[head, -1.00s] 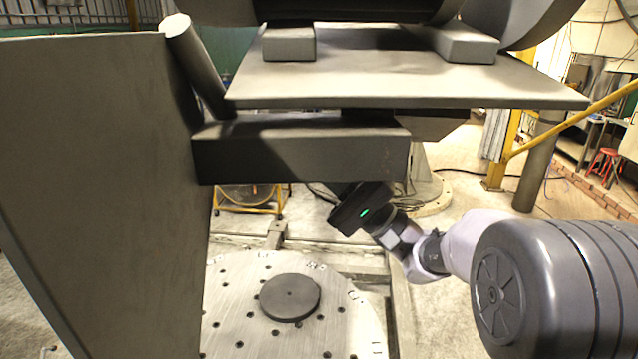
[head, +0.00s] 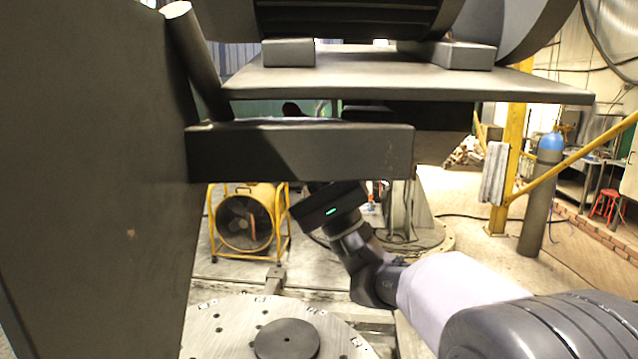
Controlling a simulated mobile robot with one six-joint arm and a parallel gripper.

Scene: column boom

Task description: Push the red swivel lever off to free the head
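I cannot make out the red swivel lever in this view. The head's heavy dark body (head: 345,18) rests on blocks on a flat grey plate (head: 400,78) at the top. A dark horizontal beam (head: 300,152) runs below the plate from the left upright. My gripper's dark body (head: 328,207), with a green light, is just below and behind the beam. Its fingers are hidden, so I cannot tell whether they are open or touching anything. A small dark rounded shape (head: 291,108) shows in the gap between beam and plate; I cannot tell what it is.
A large dark upright panel (head: 90,180) fills the left side, with a slanted cylinder (head: 195,60) beside it. A round drilled table (head: 215,335) with a dark disc (head: 287,340) lies below. A yellow-framed fan (head: 245,222) stands behind.

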